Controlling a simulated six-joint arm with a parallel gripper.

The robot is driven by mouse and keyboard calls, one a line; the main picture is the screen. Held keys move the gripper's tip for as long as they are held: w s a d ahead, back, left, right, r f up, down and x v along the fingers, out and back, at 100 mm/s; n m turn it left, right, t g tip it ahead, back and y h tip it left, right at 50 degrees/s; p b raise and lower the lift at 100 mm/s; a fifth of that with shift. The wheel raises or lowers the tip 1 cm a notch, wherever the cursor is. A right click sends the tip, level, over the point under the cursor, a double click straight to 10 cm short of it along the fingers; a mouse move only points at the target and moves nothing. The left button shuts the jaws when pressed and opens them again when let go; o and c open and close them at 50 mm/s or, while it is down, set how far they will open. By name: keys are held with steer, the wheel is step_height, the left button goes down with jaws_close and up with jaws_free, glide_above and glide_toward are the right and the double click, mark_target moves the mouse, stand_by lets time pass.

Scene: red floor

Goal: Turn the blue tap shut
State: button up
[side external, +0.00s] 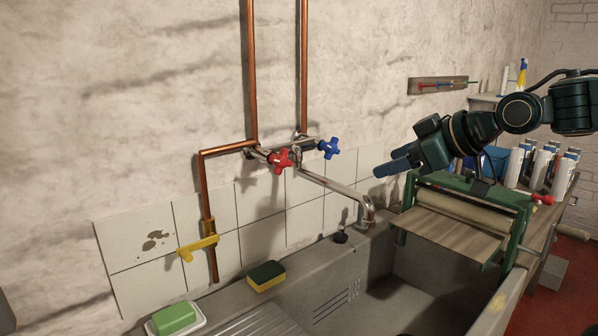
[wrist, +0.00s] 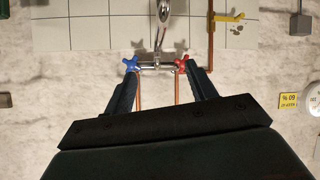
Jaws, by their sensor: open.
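The blue tap (side external: 328,147) is a cross-shaped handle on the right end of the wall mixer, above the sink. It also shows in the wrist view (wrist: 129,63), upper left of centre, just beyond the tip of one finger in the picture. The red tap (side external: 280,160) sits to its left in the side view and to its right in the wrist view (wrist: 181,65). My gripper (side external: 385,170) is open and empty, to the right of the blue tap and apart from it. In the wrist view its two fingers (wrist: 160,80) are spread wide.
The metal spout (side external: 345,190) curves out below the taps over the stone sink (side external: 385,285). A green roller wringer (side external: 460,210) stands under my arm. Copper pipes (side external: 251,70) and a yellow lever valve (side external: 197,247) are on the wall. A sponge (side external: 266,276) lies on the ledge.

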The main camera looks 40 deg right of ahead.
mark_target(335, 149)
steer(key=w+d+t+h, duration=0.1)
steer(key=w+d+t, duration=0.5)
steer(key=w+d, duration=0.15)
steer(key=f, duration=0.2)
steer(key=a+f, duration=0.1)
steer(key=f, duration=0.1)
steer(key=shift+w+a, duration=0.1)
steer(key=shift+w, duration=0.15)
steer(key=shift+w, duration=0.15)
steer(key=shift+w, duration=6.75)
steer(key=c, duration=1)
